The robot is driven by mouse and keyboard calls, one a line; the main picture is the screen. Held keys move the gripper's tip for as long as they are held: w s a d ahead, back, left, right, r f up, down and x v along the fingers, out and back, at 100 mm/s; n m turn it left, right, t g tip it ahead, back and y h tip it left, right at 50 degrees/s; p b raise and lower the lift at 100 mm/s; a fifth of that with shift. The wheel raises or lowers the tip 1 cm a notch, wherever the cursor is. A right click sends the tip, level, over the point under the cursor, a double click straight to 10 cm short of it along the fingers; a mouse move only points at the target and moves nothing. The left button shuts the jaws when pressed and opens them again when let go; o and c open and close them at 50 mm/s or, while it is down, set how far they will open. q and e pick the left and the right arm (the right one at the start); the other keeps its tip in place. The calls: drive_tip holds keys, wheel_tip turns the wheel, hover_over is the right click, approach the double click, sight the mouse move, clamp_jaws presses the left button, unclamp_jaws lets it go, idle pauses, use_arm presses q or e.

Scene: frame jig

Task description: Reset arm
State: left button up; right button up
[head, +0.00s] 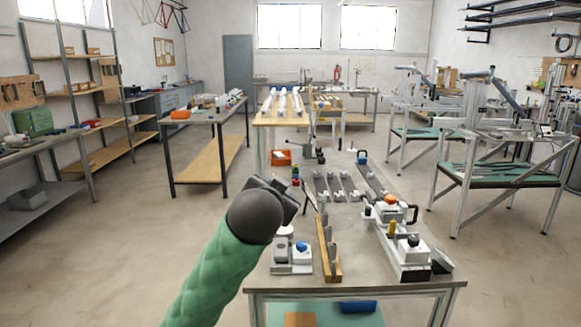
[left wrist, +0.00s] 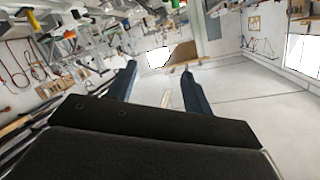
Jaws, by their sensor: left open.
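My left arm (head: 215,270), with a green sleeve and a dark grey wrist (head: 258,212), reaches in from the bottom of the head view. The wrist is raised in front of the workbench's left edge, and it hides most of the gripper there. In the left wrist view my left gripper (left wrist: 159,68) shows two dark blue fingers spread apart. Nothing is between them, only floor and room behind. The left wrist view is tilted. My right gripper is in neither view.
The near workbench (head: 354,272) carries a wooden strip with upright pegs (head: 328,247), clamp fixtures (head: 408,248) and several grey rails. An orange bin (head: 281,157) is at its far left. Open floor (head: 130,225) lies to the left. Metal frame stands (head: 500,170) are on the right.

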use_arm(q)
drive_tip(key=s+a+f+n+g+p, duration=0.1)
drive_tip(key=s+a+f+g, duration=0.15)
drive_tip(key=s+f, duration=0.55)
drive_tip(key=s+a+f+n+g+p, duration=0.2)
drive_tip(key=s+a+f, duration=0.2)
drive_tip(key=f, duration=0.9)
drive_tip(key=s+a+f+n+g+p, duration=0.1)
drive_tip(key=s+a+f+g, duration=0.3)
drive_tip(key=f, duration=0.6)
drive_tip(key=s+f+g, duration=0.1)
drive_tip(key=s+f, duration=0.4)
drive_tip(key=s, duration=0.3)
drive_tip(key=s+f+n+g+p, duration=0.1)
drive_tip(key=s+f+g, duration=0.1)
drive_tip(key=s+f, duration=0.3)
drive_tip(key=s+f+g+p, duration=0.1)
drive_tip(key=s+f, duration=0.4)
drive_tip(key=s, duration=0.7)
drive_tip(key=shift+a+f, duration=0.25)
drive_tip(key=shift+f, duration=0.15)
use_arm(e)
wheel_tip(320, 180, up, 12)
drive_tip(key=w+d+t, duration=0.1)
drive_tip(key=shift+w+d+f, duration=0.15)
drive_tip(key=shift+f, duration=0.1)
